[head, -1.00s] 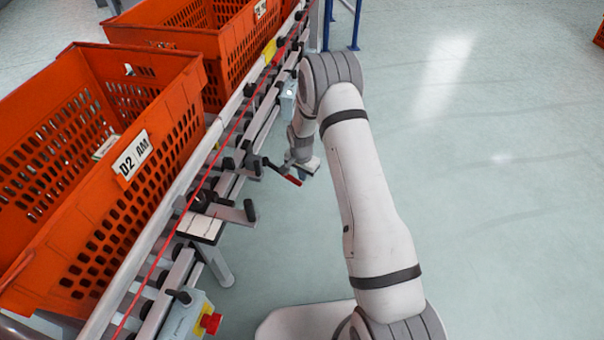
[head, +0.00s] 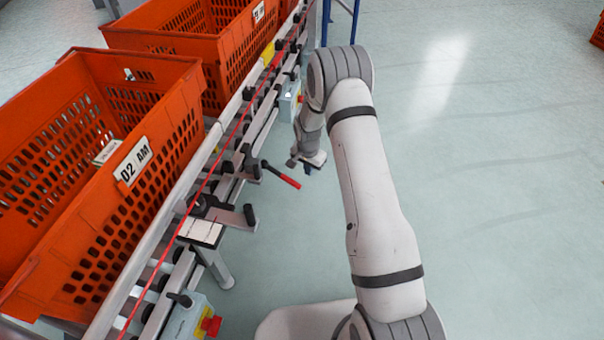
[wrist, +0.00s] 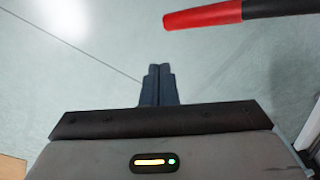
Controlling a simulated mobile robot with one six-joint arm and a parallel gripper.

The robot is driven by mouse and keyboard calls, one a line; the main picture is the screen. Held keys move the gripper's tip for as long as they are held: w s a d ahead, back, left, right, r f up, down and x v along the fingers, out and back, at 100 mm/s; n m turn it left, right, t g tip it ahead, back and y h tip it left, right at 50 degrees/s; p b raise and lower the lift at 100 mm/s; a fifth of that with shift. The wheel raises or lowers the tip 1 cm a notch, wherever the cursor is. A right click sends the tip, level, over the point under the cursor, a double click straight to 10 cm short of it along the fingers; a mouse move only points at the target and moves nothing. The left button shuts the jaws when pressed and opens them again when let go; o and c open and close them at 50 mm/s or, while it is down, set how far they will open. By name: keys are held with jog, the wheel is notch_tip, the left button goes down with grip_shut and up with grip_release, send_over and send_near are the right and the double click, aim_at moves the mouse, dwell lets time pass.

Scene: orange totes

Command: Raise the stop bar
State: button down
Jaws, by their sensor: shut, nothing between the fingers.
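A lever with a black shaft and red grip (head: 282,174) sticks out from the side of the conveyor, angled down to the right in the head view. Its red grip (wrist: 205,16) and black shaft also cross the top right of the wrist view. I cannot tell for sure which part of the conveyor is the stop bar. My gripper (head: 308,168) hangs just right of the lever and is apart from it. In the wrist view its dark fingers (wrist: 158,70) are together and empty, below and left of the red grip.
Orange totes stand on the conveyor, the nearest (head: 190,110) labelled D2 AM. A red cord (head: 190,205) runs along the conveyor side. A box with a red button (head: 210,325) sits at the near end, and a grey box (head: 288,100) farther along.

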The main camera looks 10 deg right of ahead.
jog(key=s+d+r+p, duration=0.2)
jog(key=s+d+r, duration=0.2)
jog(key=d, duration=0.3)
jog(key=shift+r, duration=0.75)
jog(key=shift+d, duration=0.1)
jog(key=s+r+n+p, duration=0.1)
jog(key=s+r+p, duration=0.25)
jog(key=r, duration=0.75)
jog(key=s+a+r+n+p, duration=0.15)
jog(key=r+p, duration=0.35)
jog(key=r, duration=0.6)
jog(key=s+r+n+p, duration=0.1)
jog(key=s+r+p, duration=0.25)
jog(key=r, duration=0.85)
jog(key=s+a+r+n+t+p, duration=0.1)
jog(key=s+r+n+p, duration=0.3)
jog(key=s+r+p, duration=1)
jog(key=s+r, duration=0.8)
jog(key=r, duration=0.4)
jog(key=shift+s+a, duration=0.2)
